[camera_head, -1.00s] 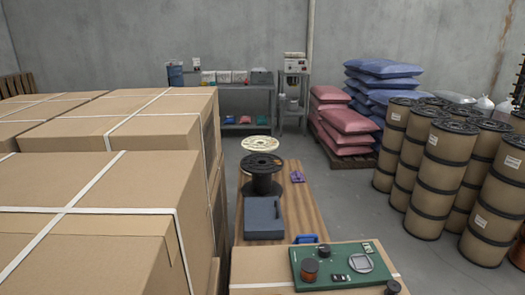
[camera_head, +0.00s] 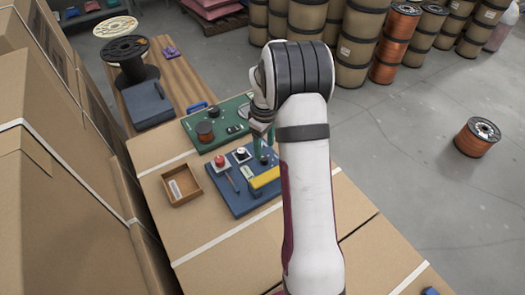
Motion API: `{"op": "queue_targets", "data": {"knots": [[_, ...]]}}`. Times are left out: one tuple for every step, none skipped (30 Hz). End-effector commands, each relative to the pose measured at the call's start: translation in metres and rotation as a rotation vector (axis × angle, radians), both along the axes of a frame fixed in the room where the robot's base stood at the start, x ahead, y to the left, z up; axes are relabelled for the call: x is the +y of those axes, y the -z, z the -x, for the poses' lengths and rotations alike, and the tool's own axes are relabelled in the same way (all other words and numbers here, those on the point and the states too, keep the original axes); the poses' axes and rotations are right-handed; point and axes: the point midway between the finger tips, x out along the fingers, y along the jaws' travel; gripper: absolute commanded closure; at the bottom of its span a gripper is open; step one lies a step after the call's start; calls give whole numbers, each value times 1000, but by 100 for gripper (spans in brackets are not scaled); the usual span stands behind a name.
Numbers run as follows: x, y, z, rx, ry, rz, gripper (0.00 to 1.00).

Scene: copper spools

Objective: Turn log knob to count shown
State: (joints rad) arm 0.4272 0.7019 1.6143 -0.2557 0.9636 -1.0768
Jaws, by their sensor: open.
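A blue panel (camera_head: 246,203) lies on the cardboard box in the middle of the view. On it are a white knob with a dark top (camera_head: 241,154), a red round knob or button (camera_head: 220,160), a thin red-tipped stick (camera_head: 233,181) and a yellow bar (camera_head: 264,178). I cannot tell which is the log knob, and no count is legible. My gripper (camera_head: 265,153) hangs above the panel's far right part, just right of the white knob and apart from it. It appears empty; my white arm hides part of the panel and the fingertips are small.
A green board (camera_head: 190,124) with a small copper spool (camera_head: 205,132) lies behind the panel. An open wooden tray (camera_head: 166,188) is to its left. Large cartons (camera_head: 60,180) wall the left side. Tall spool stacks (camera_head: 355,60) stand behind; a loose copper spool (camera_head: 477,138) is on open floor.

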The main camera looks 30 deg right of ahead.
Motion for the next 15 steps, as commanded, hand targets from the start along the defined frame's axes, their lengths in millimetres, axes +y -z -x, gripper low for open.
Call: {"op": "queue_targets", "data": {"knots": [[0, 12, 1, 4, 0, -2, 38], [1, 18, 1, 4, 1, -2, 38], [1, 24, 1, 2, 1, -1, 38], [1, 29, 1, 3, 1, -2, 38], [0, 32, 0, 1, 0, -1, 38], [0, 36, 0, 1, 0, -1, 38], [0, 39, 0, 1, 1, -1, 38], [0, 41, 0, 1, 1, -1, 38], [0, 42, 0, 0, 1, 0, 38], [0, 43, 0, 0, 1, 0, 38], [0, 44, 0, 0, 1, 0, 38], [0, 44, 0, -1, 1, 0, 38], [0, 44, 0, -1, 1, 0, 38], [0, 44, 0, -1, 1, 0, 38], [0, 44, 0, -1, 1, 0, 38]]}}
